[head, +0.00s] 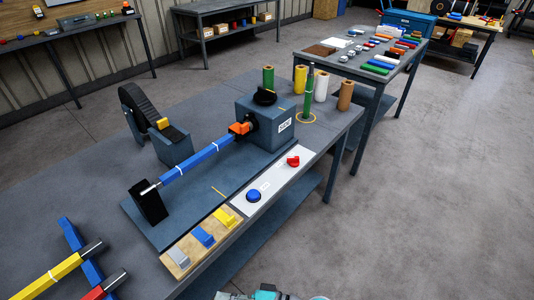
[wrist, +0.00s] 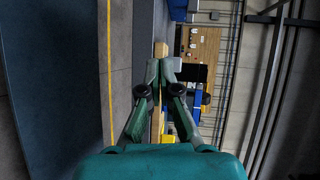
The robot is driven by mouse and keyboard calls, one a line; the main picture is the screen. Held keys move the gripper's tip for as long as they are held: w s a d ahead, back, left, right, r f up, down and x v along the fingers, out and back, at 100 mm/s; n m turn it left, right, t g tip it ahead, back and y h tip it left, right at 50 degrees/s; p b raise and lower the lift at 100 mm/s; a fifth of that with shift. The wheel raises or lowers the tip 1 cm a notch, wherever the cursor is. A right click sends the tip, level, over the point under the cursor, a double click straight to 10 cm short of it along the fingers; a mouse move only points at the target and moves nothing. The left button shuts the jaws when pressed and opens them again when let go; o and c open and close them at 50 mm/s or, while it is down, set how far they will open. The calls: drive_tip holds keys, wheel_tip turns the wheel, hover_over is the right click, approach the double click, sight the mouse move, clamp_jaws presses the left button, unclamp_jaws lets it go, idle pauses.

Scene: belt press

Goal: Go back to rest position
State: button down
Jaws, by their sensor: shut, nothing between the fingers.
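My gripper (wrist: 162,66) shows in the wrist view with its two grey-and-green fingers together and nothing between them. In the head view only a teal and grey part of my arm shows at the bottom edge, in front of the table (head: 90,185). The press on that table has a blue-grey box (head: 265,128), a long blue roller (head: 197,162) with an orange collar (head: 240,128), and a black end support (head: 148,203). My gripper is apart from all of these.
A white panel (head: 272,188) carries a blue button (head: 254,196) and a red knob (head: 293,161). A wooden board (head: 180,261) holds grey, blue and yellow blocks. Coloured rollers lie at the lower left. Floor at the right is clear. Another table (head: 345,62) stands behind.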

drive_tip(key=s+d+f+m+t+h, duration=0.2)
drive_tip(key=s+d+f+t+h, duration=0.25)
drive_tip(key=d, duration=0.45)
drive_tip(key=s+d+f+m+t+h, duration=0.1)
drive_tip(key=s+d+f+t+h, duration=0.2)
drive_tip(key=s+d+f+h, duration=0.45)
drive_tip(key=s+d+r+n+t+h, duration=0.2)
drive_tip(key=s+d+r, duration=0.4)
drive_tip(key=r, duration=0.2)
drive_tip(key=s+d+r+n+t+h, duration=0.2)
drive_tip(key=s+d+r, duration=0.3)
drive_tip(key=r, duration=0.4)
drive_tip(key=shift+s+d+r+n, duration=0.15)
drive_tip(key=shift+s+d+n, duration=0.2)
drive_tip(key=shift+d+n, duration=0.15)
drive_tip(key=shift+a, duration=0.1)
